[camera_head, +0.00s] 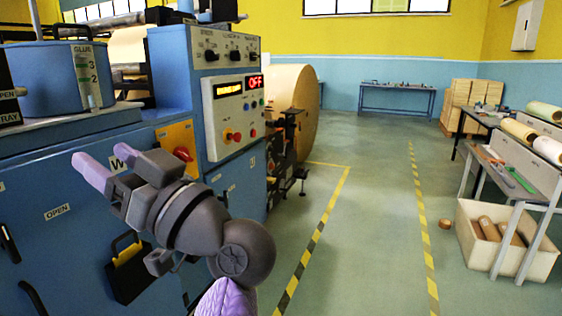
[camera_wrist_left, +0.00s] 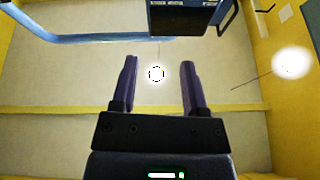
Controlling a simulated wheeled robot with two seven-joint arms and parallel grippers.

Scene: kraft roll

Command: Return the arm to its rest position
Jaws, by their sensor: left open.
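My left gripper (camera_head: 102,168) is raised in front of the blue machine (camera_head: 235,185) in the head view, pointing up and to the left. Its two purple-grey fingers are apart with nothing between them. In the left wrist view the open fingers (camera_wrist_left: 158,85) point toward a pale ceiling with a bright lamp between them. My right gripper is not in either view.
The machine's control panel (camera_head: 235,112) reads OFF and stands behind my left arm. A large kraft roll (camera_head: 293,105) is at its far end. A workbench (camera_head: 510,160) and a cream crate (camera_head: 478,256) stand at right. The floor aisle (camera_head: 375,215) is clear.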

